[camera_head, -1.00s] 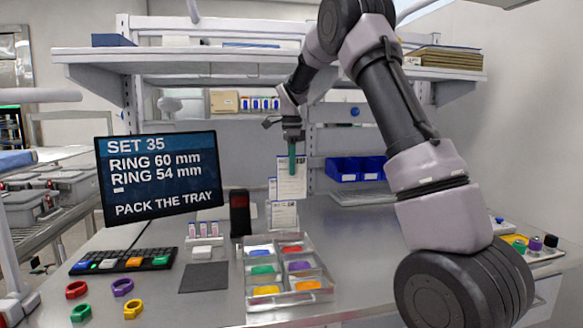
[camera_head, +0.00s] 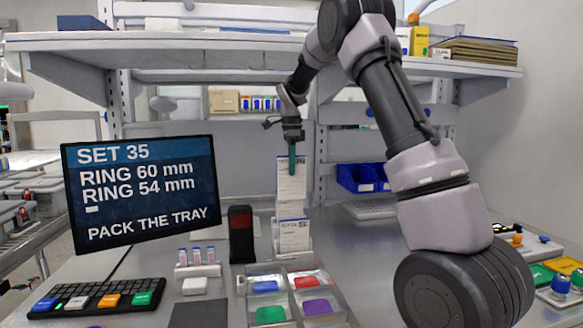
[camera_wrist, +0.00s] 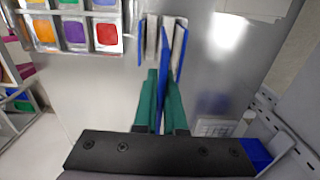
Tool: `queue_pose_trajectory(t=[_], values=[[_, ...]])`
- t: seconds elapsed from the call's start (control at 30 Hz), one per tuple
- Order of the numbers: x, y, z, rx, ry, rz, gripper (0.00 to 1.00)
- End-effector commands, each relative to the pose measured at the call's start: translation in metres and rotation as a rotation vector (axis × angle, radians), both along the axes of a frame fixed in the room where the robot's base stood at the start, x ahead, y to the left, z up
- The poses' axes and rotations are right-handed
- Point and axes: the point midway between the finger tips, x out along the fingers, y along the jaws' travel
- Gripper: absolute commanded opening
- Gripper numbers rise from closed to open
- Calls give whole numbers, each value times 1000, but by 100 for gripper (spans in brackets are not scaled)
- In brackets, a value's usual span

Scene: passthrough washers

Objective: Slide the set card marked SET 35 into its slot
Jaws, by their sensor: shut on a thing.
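My gripper (camera_head: 292,158) is shut on a white card with a blue edge (camera_head: 291,187) and holds it upright above the bench. In the wrist view the green fingers (camera_wrist: 163,112) pinch this card (camera_wrist: 164,88), seen edge-on. The print on the held card is too small to read. Another white card with a blue top edge (camera_head: 294,236) stands upright just below it. In the wrist view, blue-edged cards stand in a slotted holder (camera_wrist: 152,32) in front of the fingertips. I cannot tell whether the held card touches the holder.
A screen (camera_head: 140,192) at left reads SET 35, RING 60 mm, RING 54 mm, PACK THE TRAY. A dark box with a red face (camera_head: 241,234) stands left of the cards. A tray of coloured compartments (camera_head: 290,300) lies in front. Blue bins (camera_head: 362,175) are behind right.

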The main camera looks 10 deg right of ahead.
Motion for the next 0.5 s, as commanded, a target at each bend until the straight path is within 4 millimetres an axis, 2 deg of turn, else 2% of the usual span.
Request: queue_pose_trajectory(t=[0.03,0.5], values=[[-1,0,-9,0,4,0,0],[-1,0,-65,-1,4,0,0]])
